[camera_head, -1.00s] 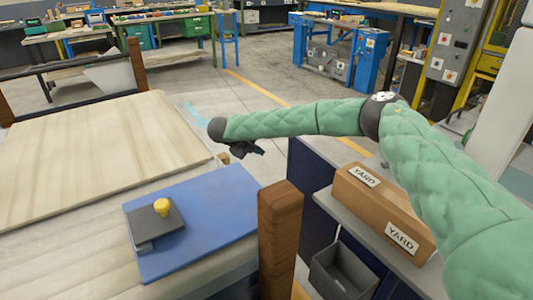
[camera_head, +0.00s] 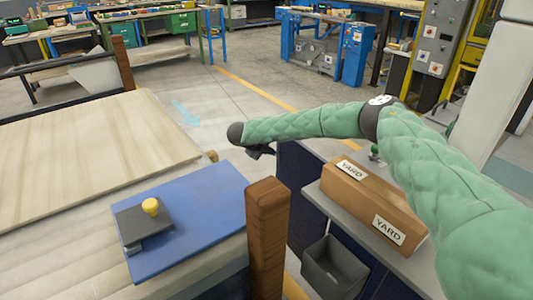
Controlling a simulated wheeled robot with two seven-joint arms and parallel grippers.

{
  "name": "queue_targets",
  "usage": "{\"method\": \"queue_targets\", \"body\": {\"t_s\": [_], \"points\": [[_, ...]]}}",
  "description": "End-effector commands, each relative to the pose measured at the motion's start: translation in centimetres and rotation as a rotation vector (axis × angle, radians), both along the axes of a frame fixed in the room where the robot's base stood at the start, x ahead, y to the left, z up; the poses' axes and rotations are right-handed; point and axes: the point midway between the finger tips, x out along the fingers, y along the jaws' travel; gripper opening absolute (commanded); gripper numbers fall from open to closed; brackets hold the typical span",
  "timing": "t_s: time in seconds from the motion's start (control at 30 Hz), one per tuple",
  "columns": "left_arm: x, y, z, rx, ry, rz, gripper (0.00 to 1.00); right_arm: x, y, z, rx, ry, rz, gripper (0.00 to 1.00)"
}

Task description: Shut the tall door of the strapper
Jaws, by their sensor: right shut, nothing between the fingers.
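I cannot make out for certain which thing is the strapper or its tall door. A dark blue upright panel (camera_head: 303,205) stands behind the wooden post, beside a grey-topped counter; whether it is a door is unclear. My right arm, in a green padded sleeve, reaches in from the right across the counter. My right gripper (camera_head: 262,151) hangs at its end, small and dark, shut and empty, just left of the panel's top edge in the picture. It appears to touch nothing. My left gripper is out of view.
A brown box marked YARD (camera_head: 374,200) lies on the grey counter, with a dark open bin (camera_head: 334,268) below. A wooden post (camera_head: 267,235) stands by a bench with a blue mat (camera_head: 205,225) and yellow-knobbed block (camera_head: 145,222). Open floor (camera_head: 225,105) lies beyond.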

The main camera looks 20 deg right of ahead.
Motion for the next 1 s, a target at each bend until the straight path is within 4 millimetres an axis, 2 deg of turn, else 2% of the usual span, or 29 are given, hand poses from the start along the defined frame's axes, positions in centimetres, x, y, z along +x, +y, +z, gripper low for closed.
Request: {"method": "queue_targets", "body": {"t_s": [0.37, 0.57, 0.77, 1.0], "points": [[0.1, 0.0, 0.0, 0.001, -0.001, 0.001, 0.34, 0.0, -0.1, 0.0, 0.000, 0.000, -0.003, 0.00], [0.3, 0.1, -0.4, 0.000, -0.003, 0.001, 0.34, 0.5, -1.3, -0.2, -0.001, 0.000, -0.042, 0.00], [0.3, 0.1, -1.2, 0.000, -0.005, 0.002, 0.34, 1.5, -4.4, -0.2, 0.000, 0.000, -0.144, 0.00], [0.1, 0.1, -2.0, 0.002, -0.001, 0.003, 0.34, 2.4, -9.5, -0.1, -0.001, 0.000, -0.267, 0.00]]}}
